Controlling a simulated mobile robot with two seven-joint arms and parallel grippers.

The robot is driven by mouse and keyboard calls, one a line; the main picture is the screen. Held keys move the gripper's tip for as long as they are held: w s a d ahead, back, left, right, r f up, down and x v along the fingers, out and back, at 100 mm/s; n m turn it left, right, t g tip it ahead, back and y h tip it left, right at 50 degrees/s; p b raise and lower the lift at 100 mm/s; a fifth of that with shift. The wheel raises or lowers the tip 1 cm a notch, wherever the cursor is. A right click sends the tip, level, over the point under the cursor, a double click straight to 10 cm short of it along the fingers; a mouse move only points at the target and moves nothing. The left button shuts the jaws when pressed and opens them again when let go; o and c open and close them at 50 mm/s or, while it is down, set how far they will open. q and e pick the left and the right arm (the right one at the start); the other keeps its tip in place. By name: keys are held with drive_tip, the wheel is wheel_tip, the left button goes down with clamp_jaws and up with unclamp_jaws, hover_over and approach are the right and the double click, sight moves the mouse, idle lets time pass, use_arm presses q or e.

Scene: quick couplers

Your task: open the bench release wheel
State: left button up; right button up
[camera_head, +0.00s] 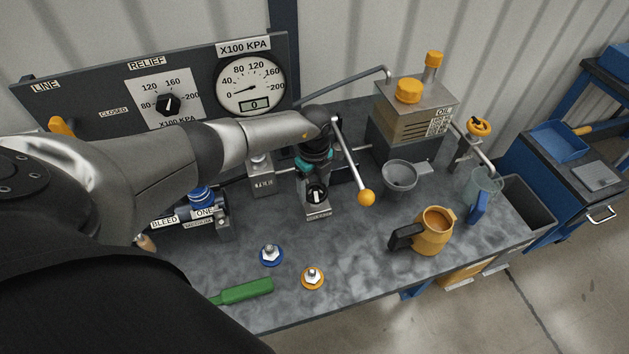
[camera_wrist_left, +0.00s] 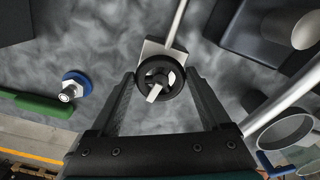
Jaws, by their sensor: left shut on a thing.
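The bench release wheel (camera_head: 317,194) is a small black round wheel with a pale pointer bar, on a grey metal block at the middle of the bench. In the left wrist view the wheel (camera_wrist_left: 152,71) sits between my two fingers, its pale bar slanting toward lower left. My left gripper (camera_head: 316,177) reaches over it from above and is shut on it, one finger on each side. The gripper's body hides part of the block in the head view. The gauge (camera_head: 250,85) behind shows a digital 0. My right gripper is not in view.
A lever with an orange ball (camera_head: 366,197) stands just right of my gripper. A grey funnel (camera_head: 400,176), an orange jug (camera_head: 434,232) and an oil tank (camera_head: 412,110) are farther right. Blue (camera_head: 271,255) and orange (camera_head: 313,278) couplers and a green bar (camera_head: 246,291) lie in front.

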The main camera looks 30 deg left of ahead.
sight(314, 190)
use_arm(q)
drive_tip(key=shift+a+r+n+p, duration=0.1)
drive_tip(key=shift+n+p, duration=0.4)
drive_tip(key=shift+n, duration=0.5)
drive_tip(key=o, duration=1.2)
drive_tip(key=shift+r, duration=0.35)
wheel_tip(314, 190, up, 14)
drive_tip(key=p, duration=0.1)
drive_tip(key=shift+r+p, duration=0.2)
drive_tip(key=shift+p, duration=0.15)
